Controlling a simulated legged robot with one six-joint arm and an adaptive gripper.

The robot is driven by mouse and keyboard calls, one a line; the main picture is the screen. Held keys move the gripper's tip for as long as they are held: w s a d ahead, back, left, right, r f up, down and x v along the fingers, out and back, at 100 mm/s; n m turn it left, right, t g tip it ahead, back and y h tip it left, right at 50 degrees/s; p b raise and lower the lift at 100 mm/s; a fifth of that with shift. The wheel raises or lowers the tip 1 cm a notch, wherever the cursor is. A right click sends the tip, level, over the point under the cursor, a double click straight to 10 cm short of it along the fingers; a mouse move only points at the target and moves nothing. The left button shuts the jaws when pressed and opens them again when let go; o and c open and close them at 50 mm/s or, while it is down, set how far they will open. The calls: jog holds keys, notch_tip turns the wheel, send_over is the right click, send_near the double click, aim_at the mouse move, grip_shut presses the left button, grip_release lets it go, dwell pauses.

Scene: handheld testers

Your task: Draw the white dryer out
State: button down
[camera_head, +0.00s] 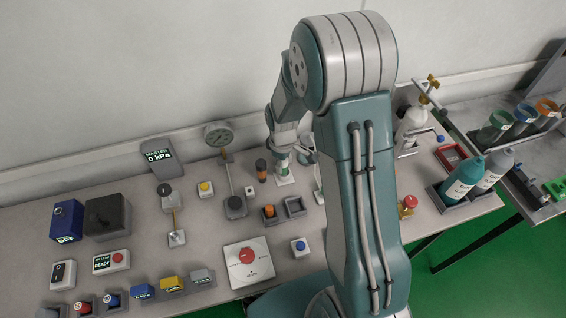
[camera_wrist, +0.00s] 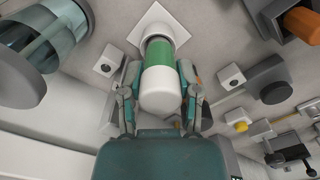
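A cylinder with a white end and a green band, which I take as the white dryer (camera_wrist: 161,90), stands on a square white base plate (camera_wrist: 147,18) in the wrist view. My gripper (camera_wrist: 160,72) has one finger on each side of it, very close to its surface. The views do not settle whether the fingers press on it. In the head view, my gripper (camera_head: 291,155) is low over the back of the bench, beside the dryer's green band (camera_head: 282,169) and the base plate (camera_head: 286,181). My arm hides part of this area.
Close by on the bench (camera_head: 215,225) are an orange and black cylinder (camera_head: 261,171), a gauge (camera_head: 218,135) on a post, and an empty grey holder (camera_head: 295,206). A glass vessel (camera_wrist: 45,35) is near the left finger in the wrist view. The wall is close behind.

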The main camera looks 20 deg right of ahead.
jog(key=c, duration=1.1)
grip_release()
jog(key=shift+d, duration=0.1)
grip_shut()
jog(key=shift+d, duration=0.1)
jog(key=shift+r, duration=2.95)
